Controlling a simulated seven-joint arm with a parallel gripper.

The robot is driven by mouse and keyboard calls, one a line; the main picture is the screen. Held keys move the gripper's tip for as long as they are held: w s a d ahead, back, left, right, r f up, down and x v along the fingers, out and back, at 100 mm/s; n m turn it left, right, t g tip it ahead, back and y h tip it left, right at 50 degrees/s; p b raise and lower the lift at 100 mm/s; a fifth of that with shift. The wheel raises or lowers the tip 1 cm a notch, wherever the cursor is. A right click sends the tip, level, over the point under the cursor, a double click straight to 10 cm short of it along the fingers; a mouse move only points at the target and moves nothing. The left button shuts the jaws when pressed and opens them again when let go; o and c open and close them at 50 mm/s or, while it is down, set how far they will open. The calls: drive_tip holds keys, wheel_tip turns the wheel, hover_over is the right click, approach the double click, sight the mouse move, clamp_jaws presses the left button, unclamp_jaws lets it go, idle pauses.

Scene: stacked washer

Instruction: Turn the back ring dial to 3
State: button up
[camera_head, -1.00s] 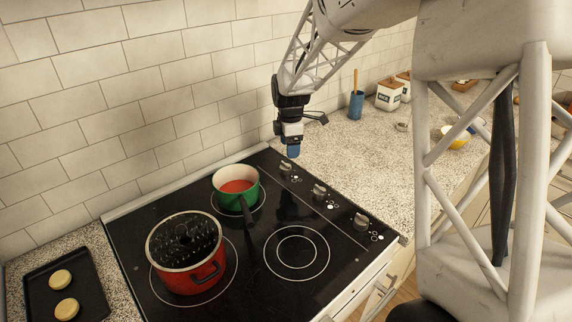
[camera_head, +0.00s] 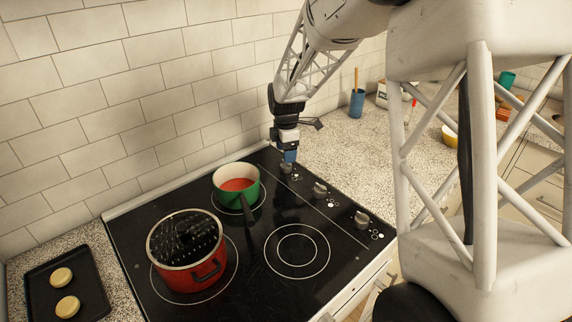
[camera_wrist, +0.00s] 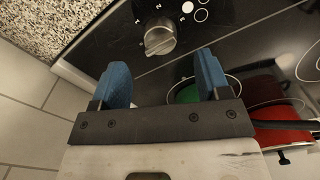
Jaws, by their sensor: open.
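The stove (camera_head: 190,210) has three silver dials along its right side. The back dial (camera_head: 287,167) is farthest, close to the wall, and partly hidden by my gripper. My gripper (camera_head: 289,157) points down over it with blue fingertips. In the wrist view the back dial (camera_wrist: 160,38) is a round silver knob with printed marks around it. My open gripper (camera_wrist: 162,72) has its two blue fingers spread apart, with the dial ahead and roughly centred in the gap. Nothing is held. I cannot tell whether the fingers touch the dial, or which mark it points to.
The middle dial (camera_head: 320,189) and front dial (camera_head: 362,219) are nearer the camera. A green pot (camera_head: 225,196) with red contents stands left of the back dial. A red pot (camera_head: 187,282) is front left. The tiled wall (camera_head: 190,90) is close behind.

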sight(286, 166)
drive_tip(key=shift+f, duration=2.8)
drive_tip(key=c, duration=0.9)
drive_tip(key=shift+c, duration=0.2)
